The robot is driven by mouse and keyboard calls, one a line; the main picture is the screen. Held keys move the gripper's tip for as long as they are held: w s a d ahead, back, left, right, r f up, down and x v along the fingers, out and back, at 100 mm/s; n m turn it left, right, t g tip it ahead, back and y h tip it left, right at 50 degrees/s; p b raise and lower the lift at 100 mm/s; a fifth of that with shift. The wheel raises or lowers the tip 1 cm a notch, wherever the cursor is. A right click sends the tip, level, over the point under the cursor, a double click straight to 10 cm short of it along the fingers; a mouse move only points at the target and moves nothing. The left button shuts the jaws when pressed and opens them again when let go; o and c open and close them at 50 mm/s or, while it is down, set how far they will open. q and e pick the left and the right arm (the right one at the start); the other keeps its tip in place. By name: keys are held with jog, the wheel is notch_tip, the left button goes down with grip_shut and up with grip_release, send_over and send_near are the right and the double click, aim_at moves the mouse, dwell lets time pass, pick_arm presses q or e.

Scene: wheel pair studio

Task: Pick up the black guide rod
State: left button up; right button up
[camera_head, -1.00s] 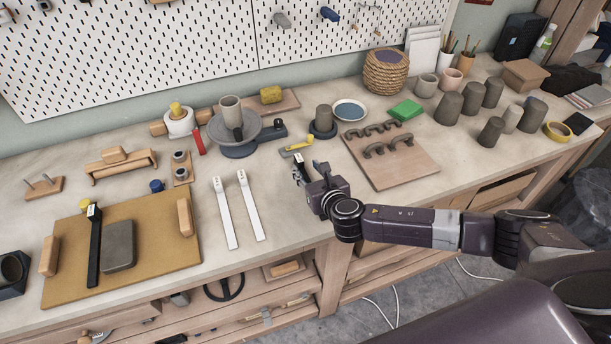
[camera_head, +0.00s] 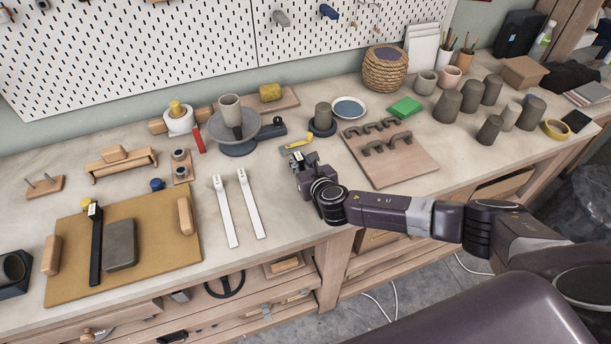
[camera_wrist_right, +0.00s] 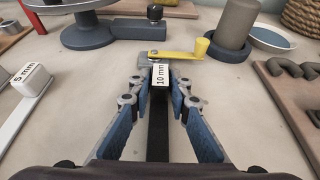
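In the right wrist view a black guide rod (camera_wrist_right: 157,130) with a white "10 mm" label runs away from me between the fingers of my right gripper (camera_wrist_right: 160,92). The fingers are open, with bench surface showing on both sides of the rod; their far ends come close to it. In the head view my right gripper (camera_head: 303,168) is low over the bench and hides most of this rod. Another black bar (camera_head: 96,245) with a white tag lies on the tan board at the left. My left gripper is out of view.
Two white bars (camera_head: 226,212) lie left of my right gripper. A yellow-handled piece (camera_head: 298,143) is just beyond it. A wooden board (camera_head: 405,165) with dark handles is to its right. Behind stand a grey turntable (camera_head: 236,148) and a dark cylinder (camera_head: 323,117).

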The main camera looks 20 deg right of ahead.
grip_shut()
notch_tip(320, 180, up, 20)
jog(key=shift+b, duration=0.3)
